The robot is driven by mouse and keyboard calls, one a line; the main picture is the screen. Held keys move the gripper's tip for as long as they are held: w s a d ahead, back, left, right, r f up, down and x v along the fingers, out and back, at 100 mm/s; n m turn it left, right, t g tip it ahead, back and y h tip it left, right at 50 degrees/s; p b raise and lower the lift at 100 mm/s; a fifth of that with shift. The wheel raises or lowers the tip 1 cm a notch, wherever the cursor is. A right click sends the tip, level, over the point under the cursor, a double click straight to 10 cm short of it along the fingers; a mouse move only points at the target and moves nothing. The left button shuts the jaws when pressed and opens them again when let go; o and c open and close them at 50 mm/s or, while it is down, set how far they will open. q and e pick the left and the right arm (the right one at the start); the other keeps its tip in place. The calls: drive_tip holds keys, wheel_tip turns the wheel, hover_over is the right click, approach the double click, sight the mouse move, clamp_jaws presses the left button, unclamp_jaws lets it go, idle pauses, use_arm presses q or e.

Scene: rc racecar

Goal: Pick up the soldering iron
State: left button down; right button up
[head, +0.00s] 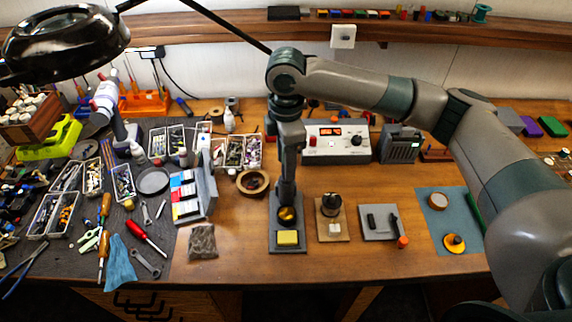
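My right arm reaches in from the right, and its gripper (287,192) points straight down over a dark stand (287,248). The stand has a round brass-coloured part (287,214) and a yellow sponge (288,237). The fingers are dark and narrow here, and I cannot tell whether they are open or shut on something. I cannot make out the soldering iron clearly; the gripper hides the back of the stand. A white soldering station (337,144) with a red display stands behind, to the right of the gripper. My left gripper is not in view.
A small holder on a wooden base (332,232), a grey plate (366,235) and a blue mat (430,244) lie right of the stand. Tools clutter the left side. A black lamp (65,42) hangs upper left.

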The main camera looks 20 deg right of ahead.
clamp_jaws()
idle(0.4)
drive_tip(key=shift+r, duration=0.5)
wheel_tip(320, 180, up, 15)
drive_tip(key=b, duration=0.5)
drive_tip(key=shift+r, duration=1.05)
